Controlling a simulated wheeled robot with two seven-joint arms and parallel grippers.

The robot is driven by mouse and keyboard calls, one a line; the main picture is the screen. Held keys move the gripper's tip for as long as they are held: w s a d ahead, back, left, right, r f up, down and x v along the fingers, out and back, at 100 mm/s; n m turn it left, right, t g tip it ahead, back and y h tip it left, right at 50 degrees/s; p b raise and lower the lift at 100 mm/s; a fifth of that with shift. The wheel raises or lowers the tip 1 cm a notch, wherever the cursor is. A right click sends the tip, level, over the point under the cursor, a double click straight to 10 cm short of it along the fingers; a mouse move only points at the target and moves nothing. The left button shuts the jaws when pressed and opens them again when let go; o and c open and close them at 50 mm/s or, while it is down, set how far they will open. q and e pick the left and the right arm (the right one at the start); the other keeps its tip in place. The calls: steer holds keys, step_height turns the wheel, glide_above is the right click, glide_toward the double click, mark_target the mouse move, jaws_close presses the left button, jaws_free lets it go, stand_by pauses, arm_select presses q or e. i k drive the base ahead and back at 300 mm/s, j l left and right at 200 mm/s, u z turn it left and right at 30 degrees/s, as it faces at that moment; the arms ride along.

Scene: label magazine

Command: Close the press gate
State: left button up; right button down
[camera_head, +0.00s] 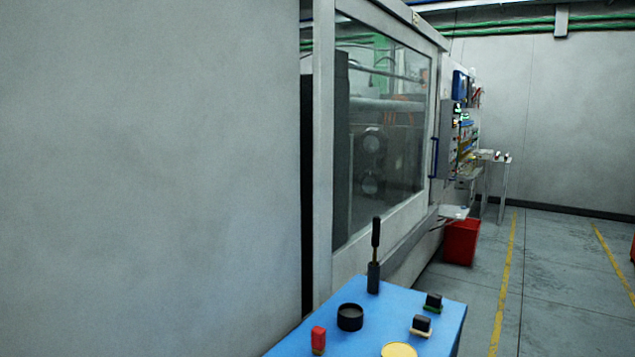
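The press gate (322,160) is a pale framed panel with a large window, seen at a steep angle in the middle of the head view. Machine parts show through the glass. A narrow dark gap runs between its near edge and the grey wall panel on the left. I cannot tell for sure whether the gate is open or shut. A dark blue upright handle (434,158) is at the far end of the window frame. Neither of my grippers is in view.
A blue-topped table (380,318) stands in front, holding a black cup (350,317), a red-topped block (318,340), two black-topped blocks, a yellow disc (398,350) and an upright black-handled tool (374,262). A red bin (461,242) stands beyond.

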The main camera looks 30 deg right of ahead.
mark_target(331, 272)
steer(key=k+l+u, duration=0.1)
steer(key=l, duration=0.25)
steer(key=k+l, duration=0.15)
steer(key=l, duration=0.2)
steer(key=k+l+u, duration=0.15)
steer(key=l, duration=0.2)
steer(key=k+l, duration=0.15)
steer(key=l, duration=0.2)
steer(key=l+u, duration=0.3)
steer(key=l, duration=0.6)
steer(key=l+u, duration=0.25)
steer(key=l, duration=0.7)
steer(key=i+l, duration=0.1)
steer(key=l, duration=0.2)
steer(key=i+l+u, duration=0.1)
steer(key=l, duration=0.15)
steer(key=i+l, duration=0.1)
steer(key=l, duration=0.2)
steer(key=u, duration=0.05)
